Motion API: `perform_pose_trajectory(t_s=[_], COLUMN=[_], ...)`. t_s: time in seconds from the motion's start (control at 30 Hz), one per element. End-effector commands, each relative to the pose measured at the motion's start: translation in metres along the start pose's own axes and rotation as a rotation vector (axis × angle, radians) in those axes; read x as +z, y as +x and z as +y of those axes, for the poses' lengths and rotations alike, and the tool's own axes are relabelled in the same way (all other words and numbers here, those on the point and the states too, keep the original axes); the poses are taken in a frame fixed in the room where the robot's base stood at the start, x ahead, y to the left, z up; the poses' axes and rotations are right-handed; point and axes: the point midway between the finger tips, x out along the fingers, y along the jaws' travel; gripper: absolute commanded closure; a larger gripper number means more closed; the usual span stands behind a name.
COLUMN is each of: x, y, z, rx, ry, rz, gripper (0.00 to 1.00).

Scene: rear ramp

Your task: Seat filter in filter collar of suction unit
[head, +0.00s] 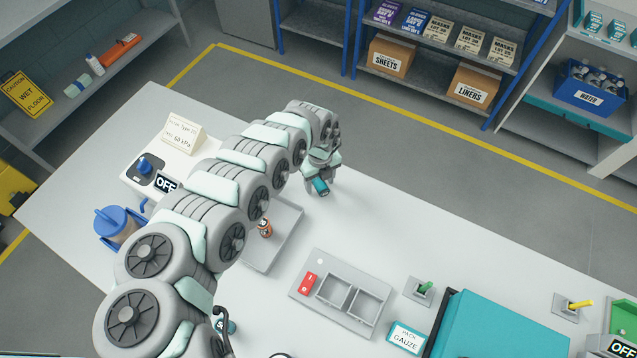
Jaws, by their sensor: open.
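My gripper (322,182) is above the far part of the white table, right of a shallow grey tray. It is open. A small teal cylinder (320,187) shows at its fingers; I cannot tell whether it lies between them or just beyond. The suction unit (140,178) is at the left, a white box with a blue knob and an OFF display. A canister with a blue lid and holder (116,224) stands in front of it. My arm crosses in front of this area. I cannot make out the filter collar, and I cannot tell for certain which item is the filter.
The grey tray (284,238) holds a small orange-and-black item (265,228). A grey two-compartment holder (368,322) with a red block (309,284), a gauze pack (408,337) and a teal box (490,330) stand toward the front right. The table right of my gripper is clear.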

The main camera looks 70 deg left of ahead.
Motion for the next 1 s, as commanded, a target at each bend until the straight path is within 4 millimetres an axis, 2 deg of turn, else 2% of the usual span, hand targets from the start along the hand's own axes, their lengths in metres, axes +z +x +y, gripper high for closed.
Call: perform_pose_trajectory(t_s=[0.13, 0.37, 1.0], x=[0.0000, 0.0005, 0.0007], y=[0.0080, 0.0079, 0.0075], z=[0.0010, 0.0010, 0.0006], rx=[0.001, 0.001, 0.001], ry=[-0.002, -0.001, -0.002], rz=[0.001, -0.001, -0.001], gripper=[0.42, 0.43, 0.95])
